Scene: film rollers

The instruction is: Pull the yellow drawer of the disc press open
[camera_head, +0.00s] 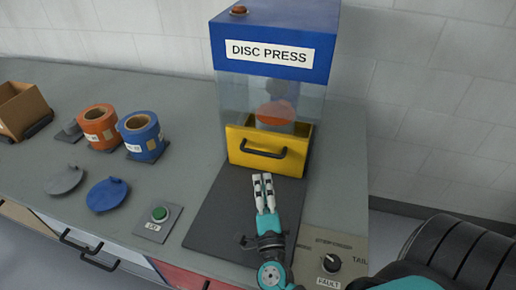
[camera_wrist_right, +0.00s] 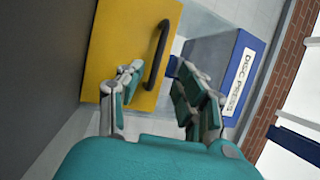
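The disc press (camera_head: 275,55) has a blue top and clear walls. Its yellow drawer (camera_head: 238,150) is low on the front, with a dark bar handle (camera_head: 264,150). I cannot tell exactly how far the drawer sits out. My right gripper (camera_head: 263,184) is in front of and below the handle, apart from it. In the right wrist view, its fingers (camera_wrist_right: 160,88) are spread and empty. There the handle (camera_wrist_right: 158,52) lies ahead, toward the gap between them, on the yellow drawer front (camera_wrist_right: 110,40). My left gripper is not in view.
A dark mat (camera_head: 215,215) lies before the press. Left of it are a green button (camera_head: 159,213), blue lid (camera_head: 107,194), grey lid (camera_head: 64,180), blue roll (camera_head: 142,136) and orange roll (camera_head: 99,127). A fault knob panel (camera_head: 331,262) is at the front right.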

